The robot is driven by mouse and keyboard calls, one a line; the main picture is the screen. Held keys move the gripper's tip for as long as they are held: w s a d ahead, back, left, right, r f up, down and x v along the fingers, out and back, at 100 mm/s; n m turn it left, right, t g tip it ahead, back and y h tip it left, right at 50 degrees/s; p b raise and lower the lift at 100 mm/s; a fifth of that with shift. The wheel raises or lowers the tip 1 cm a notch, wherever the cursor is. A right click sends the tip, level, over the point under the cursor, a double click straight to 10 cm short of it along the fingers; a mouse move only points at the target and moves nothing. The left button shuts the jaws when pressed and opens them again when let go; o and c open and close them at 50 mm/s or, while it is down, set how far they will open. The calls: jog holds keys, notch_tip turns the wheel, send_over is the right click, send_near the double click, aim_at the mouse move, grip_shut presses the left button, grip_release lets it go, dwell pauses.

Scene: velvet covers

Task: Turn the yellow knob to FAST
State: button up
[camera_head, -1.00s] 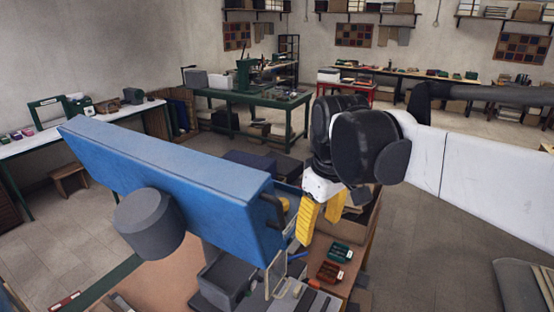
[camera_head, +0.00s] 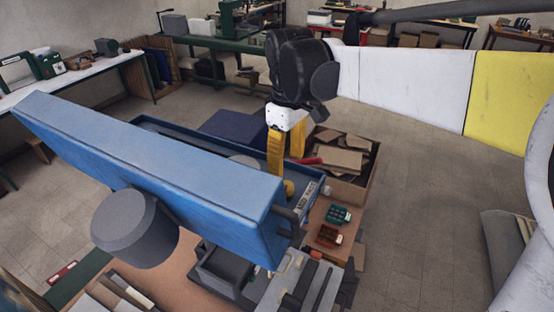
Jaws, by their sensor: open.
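The yellow knob (camera_head: 290,187) is a small rounded piece near the right end of a big blue machine (camera_head: 150,160), beside a pale lettered plate (camera_head: 307,194). The lettering is too small to read, so the knob's setting cannot be told. My gripper (camera_head: 287,168) points down with two yellow fingers, open and empty. The fingers are just above and behind the knob in the picture. The left fingertip overlaps the knob's surroundings, and I cannot tell whether it touches. The blue bar hides part of the machine around the knob.
The blue bar with a grey cylinder (camera_head: 135,228) fills the foreground left. A box of wood pieces (camera_head: 345,155) stands right of my gripper. A green tray (camera_head: 338,214) and a red-brown tray (camera_head: 328,236) lie on the brown bench. Open floor lies to the right.

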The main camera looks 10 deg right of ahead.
aim_at(287, 185)
notch_tip(287, 185, down, 8)
jog(key=shift+s+f, duration=0.1)
jog(key=shift+f, duration=0.05)
jog(key=shift+s+d, duration=0.1)
jog(key=shift+s, duration=0.15)
jog(key=shift+w, duration=0.15)
jog(key=c, duration=1.2)
